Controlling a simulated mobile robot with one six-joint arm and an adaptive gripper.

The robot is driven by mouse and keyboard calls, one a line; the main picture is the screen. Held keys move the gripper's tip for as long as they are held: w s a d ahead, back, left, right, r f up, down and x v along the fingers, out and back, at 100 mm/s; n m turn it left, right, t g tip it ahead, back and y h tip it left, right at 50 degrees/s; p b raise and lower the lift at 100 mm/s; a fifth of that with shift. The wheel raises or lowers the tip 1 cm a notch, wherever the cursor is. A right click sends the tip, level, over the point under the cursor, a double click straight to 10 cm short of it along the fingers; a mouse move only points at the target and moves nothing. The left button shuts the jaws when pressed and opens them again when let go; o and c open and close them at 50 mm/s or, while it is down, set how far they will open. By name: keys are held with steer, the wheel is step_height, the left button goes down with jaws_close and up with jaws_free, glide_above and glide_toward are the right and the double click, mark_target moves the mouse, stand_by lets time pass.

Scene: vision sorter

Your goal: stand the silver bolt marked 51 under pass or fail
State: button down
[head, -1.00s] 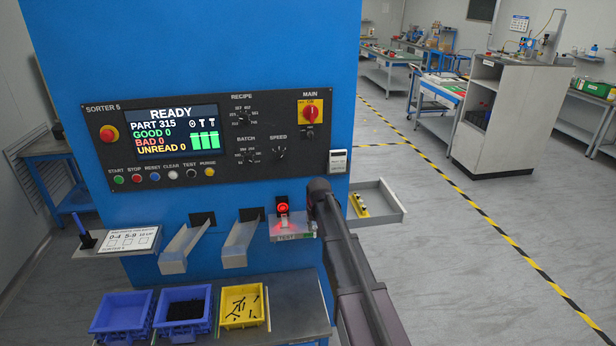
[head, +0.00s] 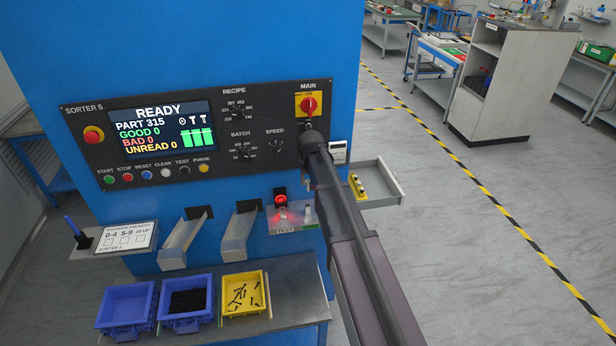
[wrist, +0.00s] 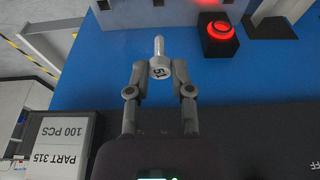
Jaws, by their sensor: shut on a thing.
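The silver bolt marked 51 (wrist: 160,68) is between the fingertips of my gripper (wrist: 159,75) in the wrist view. Its numbered head faces the camera and its shank points to the top of the picture. My gripper is shut on it, in front of the blue machine face. In the head view my arm hides the gripper and bolt. The TEST shelf (head: 290,226) has a black block with a lit red lamp (head: 281,199) above it. The lamp also shows in the wrist view (wrist: 220,30), beyond the bolt and to the right. Pass or fail wording is not readable.
A small pale upright piece (head: 308,211) is at the shelf's right. Two metal chutes (head: 185,238) are left of it, above a blue bin (head: 127,305), another blue bin and a yellow bin (head: 243,293). A grey drawer (head: 385,190) sticks out right. A white label (head: 338,152) is close.

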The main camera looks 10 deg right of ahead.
mark_target(308, 191)
steer(key=shift+f, duration=0.25)
steer(key=shift+s+b+x, duration=0.2)
steer(key=shift+b+x, duration=0.65)
steer(key=shift+b, duration=0.1)
steer(key=shift+s+b+x, duration=0.2)
steer(key=shift+b+x, duration=0.7)
steer(key=shift+b, duration=0.1)
steer(key=shift+s+b+x, duration=0.25)
steer(key=shift+b+x, duration=0.6)
steer(key=shift+b, duration=0.1)
steer(key=shift+f, duration=0.2)
steer(key=shift+s+b+x, duration=0.2)
steer(key=shift+b+x, duration=0.65)
steer(key=shift+b, duration=0.1)
steer(key=shift+s+b+x, duration=0.2)
steer(key=shift+b+x, duration=0.65)
steer(key=shift+b, duration=0.05)
steer(key=shift+f, duration=0.15)
steer(key=shift+c, duration=2.2)
jaws_free()
steer(key=o, duration=0.4)
